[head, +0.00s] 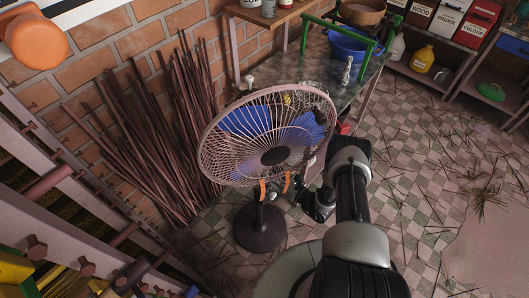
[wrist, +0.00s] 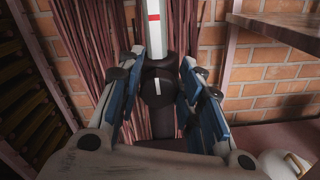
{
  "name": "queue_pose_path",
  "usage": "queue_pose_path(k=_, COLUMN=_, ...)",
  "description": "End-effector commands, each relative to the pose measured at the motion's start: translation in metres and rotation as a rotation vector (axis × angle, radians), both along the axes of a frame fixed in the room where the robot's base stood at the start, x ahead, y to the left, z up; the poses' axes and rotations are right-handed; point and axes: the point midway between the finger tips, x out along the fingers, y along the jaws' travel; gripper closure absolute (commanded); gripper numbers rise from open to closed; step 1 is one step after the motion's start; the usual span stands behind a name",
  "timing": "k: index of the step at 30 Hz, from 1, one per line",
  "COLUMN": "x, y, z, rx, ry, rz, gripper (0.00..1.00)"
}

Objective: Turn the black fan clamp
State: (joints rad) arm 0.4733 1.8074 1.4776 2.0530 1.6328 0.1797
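The black fan clamp (wrist: 158,86) shows in the middle of the wrist view as a dark round knob with a white line running upright on its face. A pale pole with a red band (wrist: 154,25) rises above it, and a dark post (wrist: 162,122) runs below. My gripper (wrist: 162,75) is open, with one blue-padded finger on each side of the clamp and a visible gap on both sides. In the head view, the fan (head: 268,135) stands upright, and my gripper (head: 312,202) is low beside its stand. I cannot make out the clamp clearly there.
The fan's round base (head: 259,228) stands on the checkered floor. Bundled brown sticks (head: 150,125) lean on the brick wall behind. A table (head: 315,68) with a blue basin (head: 347,45) is behind the fan. A wooden rack (head: 75,185) lines the left. Open floor with scattered sticks lies right.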

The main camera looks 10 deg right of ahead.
Motion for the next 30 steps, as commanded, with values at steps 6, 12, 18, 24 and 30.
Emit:
queue_pose_path(k=6, x=-0.0074, y=0.0099, z=0.0023, rx=0.018, ry=0.002, rz=0.027, gripper=0.61)
queue_pose_path(k=12, x=-0.007, y=0.0092, z=0.0015, rx=0.015, ry=0.004, rz=0.026, gripper=0.48)
queue_pose_path(k=18, x=-0.006, y=0.0078, z=0.0011, rx=0.012, ry=0.004, rz=0.023, gripper=0.48)
queue_pose_path(k=24, x=-0.005, y=0.0066, z=0.0013, rx=0.01, ry=0.002, rz=0.02, gripper=0.48)
queue_pose_path(k=30, x=-0.0098, y=0.0013, z=0.0013, rx=0.009, ry=0.002, rz=0.016, gripper=0.48)
